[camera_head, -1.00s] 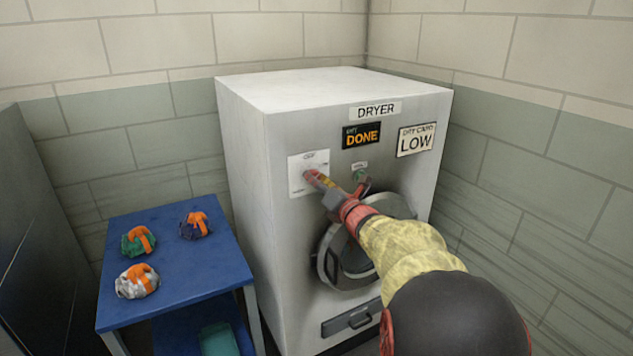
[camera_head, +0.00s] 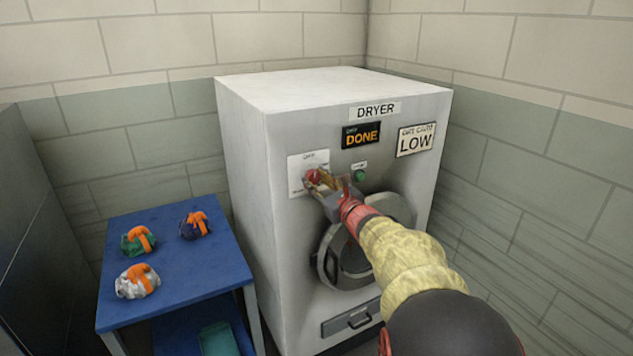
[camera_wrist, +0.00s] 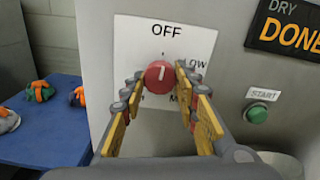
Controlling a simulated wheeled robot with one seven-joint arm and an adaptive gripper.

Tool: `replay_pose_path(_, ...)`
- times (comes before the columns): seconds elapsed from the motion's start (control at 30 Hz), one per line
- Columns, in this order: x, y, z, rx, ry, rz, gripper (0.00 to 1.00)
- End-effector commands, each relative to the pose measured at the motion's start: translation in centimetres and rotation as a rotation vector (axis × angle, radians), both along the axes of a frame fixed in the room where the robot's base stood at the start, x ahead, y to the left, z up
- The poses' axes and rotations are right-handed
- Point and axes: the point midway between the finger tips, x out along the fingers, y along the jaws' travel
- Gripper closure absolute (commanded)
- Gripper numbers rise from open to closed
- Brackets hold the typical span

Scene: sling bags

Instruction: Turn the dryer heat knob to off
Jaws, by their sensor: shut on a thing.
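The red heat knob (camera_wrist: 160,76) is on a white label plate (camera_wrist: 140,28) marked OFF at the top and LOW at the upper right; lower lettering is partly hidden by my fingers. The knob's pale pointer line stands about upright, toward the tick under OFF. My gripper (camera_wrist: 160,84) has one finger at each side of the knob and is shut on it. In the head view the knob (camera_head: 313,176) shows at the tip of my gripper, on the upper left of the dryer front (camera_head: 285,240).
A green start button (camera_wrist: 257,113) is right of the knob. The round dryer door (camera_head: 335,262) is below my arm. A blue table (camera_head: 180,275) with several wrapped bundles stands left.

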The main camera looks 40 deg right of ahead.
Motion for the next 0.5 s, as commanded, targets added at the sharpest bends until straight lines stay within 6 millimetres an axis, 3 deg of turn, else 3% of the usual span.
replay_pose_path(0.5,-0.03,0.00,-0.43,-0.083,0.026,0.000,0.95)
